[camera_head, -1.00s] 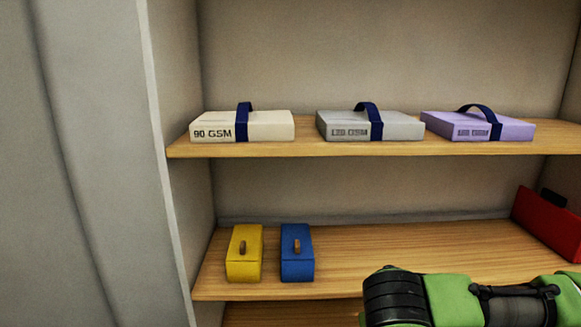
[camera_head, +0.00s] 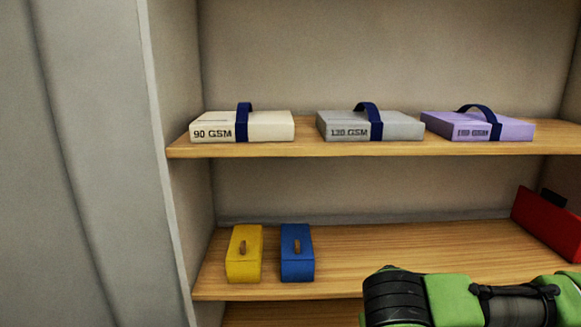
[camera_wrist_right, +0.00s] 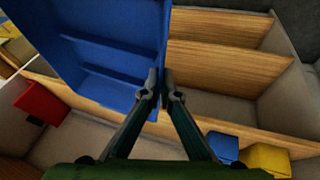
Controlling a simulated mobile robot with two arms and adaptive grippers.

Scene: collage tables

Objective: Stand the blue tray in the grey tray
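A blue tray (camera_wrist_right: 105,60) fills the upper left of the right wrist view, with ridges across its inner face. My right gripper (camera_wrist_right: 161,88) is closed on the tray's edge wall, one finger on each side of it. The tray hangs in front of a wooden shelf unit. In the head view only a green and black part of my right arm shows at the lower right; that gripper and the tray are out of that view. No grey tray is visible in either view. My left gripper is not in view.
The upper shelf (camera_head: 300,151) holds white (camera_head: 265,126), grey (camera_head: 395,126) and purple (camera_head: 510,129) packs. The lower shelf holds a yellow box (camera_head: 244,262), a blue box (camera_head: 297,262) and a red box (camera_head: 545,225). The lower shelf's middle is bare.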

